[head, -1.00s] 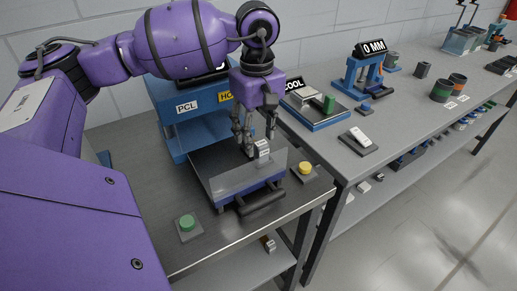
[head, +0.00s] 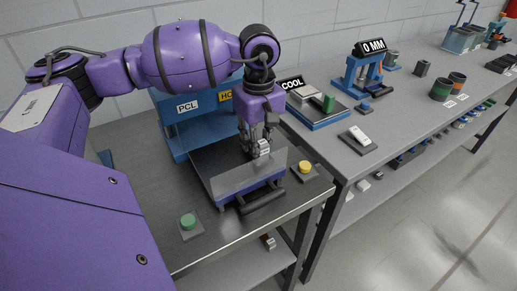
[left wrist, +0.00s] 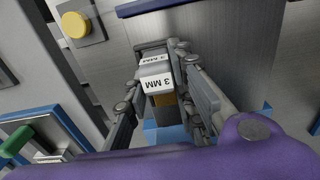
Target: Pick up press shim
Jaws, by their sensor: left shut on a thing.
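The press shim (left wrist: 157,80) is a small grey block with white "3 MM" labels, seen in the left wrist view between my fingers. In the head view the shim (head: 264,147) shows as a small labelled block behind the clear guard of the blue press. My left gripper (left wrist: 157,95) is shut on it, with a finger on each side. In the head view my left gripper (head: 257,143) points down over the press's dark plate. Whether the shim still touches the surface under it I cannot tell. My right gripper is in neither view.
The blue press (head: 178,130) labelled PCL stands behind my gripper, with a clear guard (head: 243,177) in front. A green button (head: 188,222) and a yellow button (head: 305,168) flank it. The cooling stand (head: 322,116) is on the bench to the right.

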